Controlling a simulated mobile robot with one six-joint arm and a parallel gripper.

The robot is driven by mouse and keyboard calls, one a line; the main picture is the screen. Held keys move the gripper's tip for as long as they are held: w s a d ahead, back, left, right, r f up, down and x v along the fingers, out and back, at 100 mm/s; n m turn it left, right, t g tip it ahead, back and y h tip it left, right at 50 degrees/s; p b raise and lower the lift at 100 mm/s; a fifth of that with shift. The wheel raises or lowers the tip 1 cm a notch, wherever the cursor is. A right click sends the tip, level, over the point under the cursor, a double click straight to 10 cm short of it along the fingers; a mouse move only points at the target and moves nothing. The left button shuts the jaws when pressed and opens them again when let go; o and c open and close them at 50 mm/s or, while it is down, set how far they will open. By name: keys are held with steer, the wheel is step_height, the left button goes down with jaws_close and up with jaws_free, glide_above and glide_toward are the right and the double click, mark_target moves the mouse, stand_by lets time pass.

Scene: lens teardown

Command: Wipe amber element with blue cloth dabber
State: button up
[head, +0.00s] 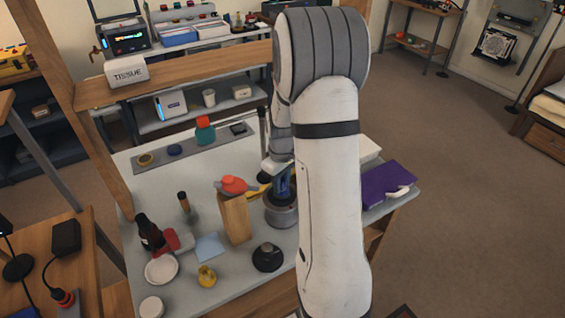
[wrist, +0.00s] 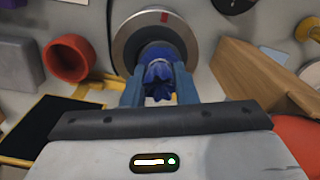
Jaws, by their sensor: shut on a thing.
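My gripper (wrist: 160,88) is shut on the blue cloth dabber (wrist: 160,70) in the wrist view. The bunched blue cloth shows between the two fingers. The dabber is over the middle of a round grey lens body (wrist: 126,42) with a red mark on its rim. In the head view the blue dabber (head: 283,184) shows just above the grey lens body (head: 281,213), partly behind my arm. I cannot tell whether the cloth touches anything inside. No amber element is clearly visible in the lens body; the dabber and gripper cover its centre.
A wooden block (head: 235,218) with a red-orange item (head: 234,185) on top stands close left of the lens body. A black dome (head: 267,257), a yellow item (head: 207,276) and a light-blue cloth (head: 210,247) lie nearer. A purple box (head: 388,186) is right.

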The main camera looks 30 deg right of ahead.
steer(key=r, duration=0.2)
steer(key=shift+w+r, duration=0.2)
steer(key=shift+r, duration=0.1)
steer(key=shift+w+a+r+p, duration=0.1)
steer(key=shift+w+r+p, duration=0.1)
steer(key=shift+p, duration=0.25)
steer(key=shift+s+r+p, duration=0.15)
steer(key=shift+r+p, duration=1.4)
steer(key=shift+r, duration=1)
steer(key=shift+f, duration=0.15)
